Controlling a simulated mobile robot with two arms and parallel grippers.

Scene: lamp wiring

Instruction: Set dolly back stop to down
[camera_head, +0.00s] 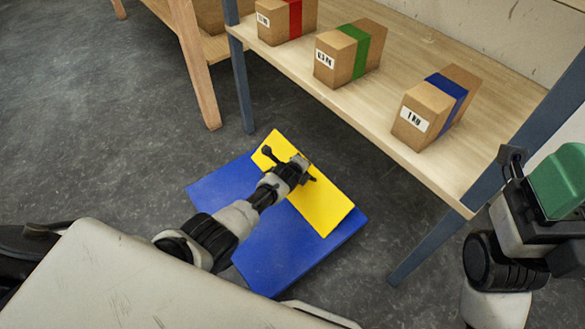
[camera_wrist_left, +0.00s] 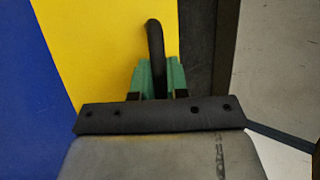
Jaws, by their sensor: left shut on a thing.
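The dolly has a blue deck (camera_head: 265,245) on the floor, with a yellow back stop (camera_head: 325,208) along its far side. I cannot tell the exact tilt of the back stop. A black handle (camera_head: 267,151) shows against the yellow panel, and in the left wrist view it appears as a dark bar (camera_wrist_left: 155,40). My left gripper (camera_head: 303,163) is at this handle. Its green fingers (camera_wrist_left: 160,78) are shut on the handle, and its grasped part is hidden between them. My right gripper (camera_head: 558,182) is raised at the right edge, partly cut off, away from the dolly.
A wooden shelf (camera_head: 415,175) on blue-grey legs stands just behind the dolly. It holds boxes with a red band (camera_head: 294,18), a green band (camera_head: 352,52) and a blue band (camera_head: 446,92). A wooden table leg (camera_head: 192,62) stands at upper left. Grey floor (camera_head: 90,130) is clear at left.

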